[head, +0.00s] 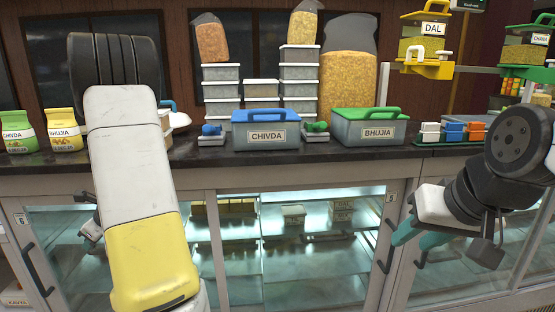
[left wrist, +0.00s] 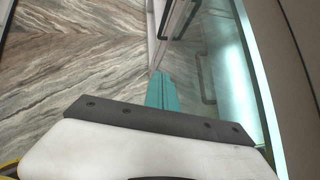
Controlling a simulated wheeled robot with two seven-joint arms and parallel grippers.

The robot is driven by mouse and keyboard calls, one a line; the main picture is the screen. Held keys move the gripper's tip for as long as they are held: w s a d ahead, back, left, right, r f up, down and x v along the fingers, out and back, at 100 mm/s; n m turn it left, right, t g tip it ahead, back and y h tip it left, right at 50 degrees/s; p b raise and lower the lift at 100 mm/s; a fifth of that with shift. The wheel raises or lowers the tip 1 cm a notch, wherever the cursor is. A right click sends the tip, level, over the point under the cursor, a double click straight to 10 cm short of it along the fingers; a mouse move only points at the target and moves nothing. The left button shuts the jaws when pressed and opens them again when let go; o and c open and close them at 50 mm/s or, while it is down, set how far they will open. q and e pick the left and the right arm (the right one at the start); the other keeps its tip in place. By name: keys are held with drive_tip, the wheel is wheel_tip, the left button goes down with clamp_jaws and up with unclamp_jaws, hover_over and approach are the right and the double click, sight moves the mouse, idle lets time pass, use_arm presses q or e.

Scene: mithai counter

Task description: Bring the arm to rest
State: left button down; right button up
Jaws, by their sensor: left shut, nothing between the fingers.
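My left arm (head: 140,180), white with a yellow end, rises at the left of the head view in front of the counter. It hides much of the left gripper there. In the left wrist view, the teal fingers of my left gripper (left wrist: 159,90) are together and empty, with patterned floor and a glass cabinet front around them. My right gripper (head: 408,232), with teal fingers, hangs at the right of the head view, before the glass cabinet doors. The gap between its fingers is not clear.
The dark counter top (head: 310,160) holds a blue-lidded CHIVDA box (head: 266,136), a green-lidded BHUJIA box (head: 369,131), snack pouches (head: 64,130) and stacked tubs (head: 221,90). Glass doors with dark handles (head: 388,245) stand below. Open floor (left wrist: 70,60) shows in the left wrist view.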

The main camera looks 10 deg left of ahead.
use_arm(q)
drive_tip(key=w+d+r+n+t+h, duration=0.15)
drive_tip(key=d+r+n, duration=0.25)
drive_tip(key=d, duration=0.5)
drive_tip(key=w+d+r+n+t+h, duration=0.1)
drive_tip(key=d+r+n+h, duration=0.2)
drive_tip(key=d, duration=0.5)
drive_tip(key=w+d+r+n+t, duration=0.2)
drive_tip(key=d+r+n, duration=0.25)
drive_tip(key=d, duration=0.45)
drive_tip(key=s+d+r+n+h, duration=0.1)
drive_tip(key=s+d+r+h, duration=0.1)
drive_tip(key=d, duration=0.5)
drive_tip(key=s+d+r+n+t+h, duration=0.1)
drive_tip(key=s+d, duration=0.3)
drive_tip(key=d, duration=0.4)
drive_tip(key=s+d+r+n+t+h, duration=0.1)
drive_tip(key=s+d+r+n+h, duration=0.2)
drive_tip(key=d, duration=0.5)
drive_tip(key=shift+d+r, duration=0.15)
drive_tip(key=shift+r, duration=0.05)
